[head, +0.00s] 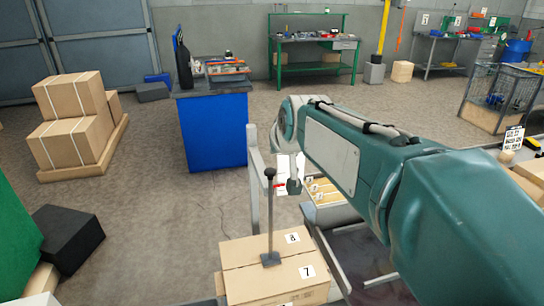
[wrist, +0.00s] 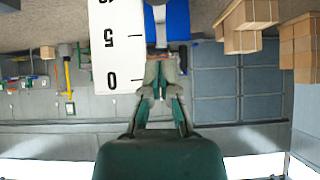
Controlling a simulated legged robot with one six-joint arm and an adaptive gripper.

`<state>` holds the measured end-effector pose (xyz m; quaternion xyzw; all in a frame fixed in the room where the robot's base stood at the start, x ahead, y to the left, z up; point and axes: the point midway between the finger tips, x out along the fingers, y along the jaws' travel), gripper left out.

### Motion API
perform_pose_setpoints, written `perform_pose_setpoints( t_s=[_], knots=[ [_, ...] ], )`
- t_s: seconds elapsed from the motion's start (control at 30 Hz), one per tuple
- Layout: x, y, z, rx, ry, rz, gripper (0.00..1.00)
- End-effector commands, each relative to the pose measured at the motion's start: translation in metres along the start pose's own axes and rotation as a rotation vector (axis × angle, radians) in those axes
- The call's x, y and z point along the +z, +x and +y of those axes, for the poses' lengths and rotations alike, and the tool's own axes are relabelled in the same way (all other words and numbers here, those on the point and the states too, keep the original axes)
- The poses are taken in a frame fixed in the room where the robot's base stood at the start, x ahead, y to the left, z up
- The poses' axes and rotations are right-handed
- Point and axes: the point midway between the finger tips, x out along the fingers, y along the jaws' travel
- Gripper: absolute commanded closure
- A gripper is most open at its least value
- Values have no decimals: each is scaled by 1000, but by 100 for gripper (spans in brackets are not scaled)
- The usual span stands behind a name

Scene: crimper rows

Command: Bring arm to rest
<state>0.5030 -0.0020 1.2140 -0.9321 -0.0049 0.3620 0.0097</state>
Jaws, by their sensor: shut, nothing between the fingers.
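My arm reaches in from the right of the head view, over a bench with boxes, and bends down at its far end. In the wrist view, which is upside down, my gripper (wrist: 160,72) shows at the centre with its fingers together and nothing between them. In the head view only a small grey-green end piece (head: 294,186) shows below the arm, and its fingers are not clear.
A cardboard box (head: 275,272) marked 7 and 8 stands at the front, with a dark upright rod (head: 270,215) above it. A white scale board (wrist: 116,45) is beside my gripper. A blue cabinet (head: 212,132) stands behind; stacked cartons (head: 62,145) stand left. Open floor lies between.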

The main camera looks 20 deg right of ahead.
Motion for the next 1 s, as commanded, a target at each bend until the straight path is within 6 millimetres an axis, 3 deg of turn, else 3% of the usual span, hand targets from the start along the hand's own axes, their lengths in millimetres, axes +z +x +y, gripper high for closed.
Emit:
perform_pose_setpoints(
  t_s=[0.13,0.37,0.47,0.8,0.9,1.0],
  knots=[
    [-1,-26,0,0,0,4,100],
    [7,-44,0,0,0,-9,100],
    [35,-57,-2,1,-2,-47,100],
    [202,-105,-3,13,-10,-270,100],
    [234,-111,-2,17,-12,-313,100],
    [249,-113,-2,20,-13,-335,100]
  ],
)
